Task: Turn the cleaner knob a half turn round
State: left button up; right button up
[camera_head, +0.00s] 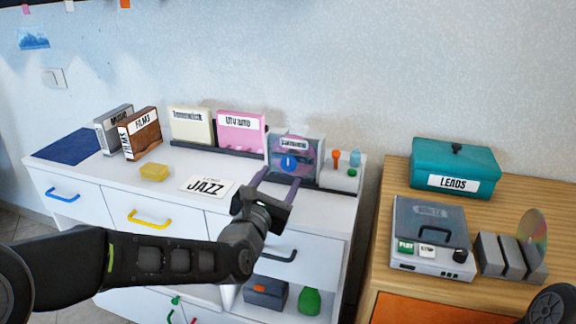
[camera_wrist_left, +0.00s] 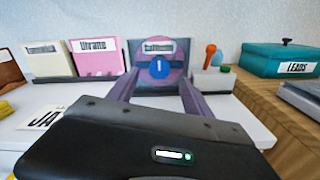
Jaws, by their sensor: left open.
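The cleaner (camera_head: 308,150) is an upright grey case with a purple disc face and a label at its top, at the right end of the white cabinet's back row. Its round blue knob (camera_head: 288,163) has a white mark; in the left wrist view the knob (camera_wrist_left: 159,67) shows the mark upright. My left gripper (camera_head: 279,177) is open and empty, just in front of the cleaner. In the left wrist view its two purple fingers (camera_wrist_left: 157,78) lie left and right of the knob, a little below it, apart from it. My right gripper does not show.
Pink (camera_head: 241,128) and cream (camera_head: 191,126) cases stand left of the cleaner. A JAZZ card (camera_head: 207,187) and yellow block (camera_head: 154,172) lie on the white top. A player (camera_head: 430,225) and teal LEADS box (camera_head: 470,166) are on the wooden cabinet.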

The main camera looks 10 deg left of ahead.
aim_at(289, 164)
pick_arm(q)
jog(key=w, duration=0.7)
jog(key=shift+d, duration=0.25)
grip_shut()
dwell(0.3)
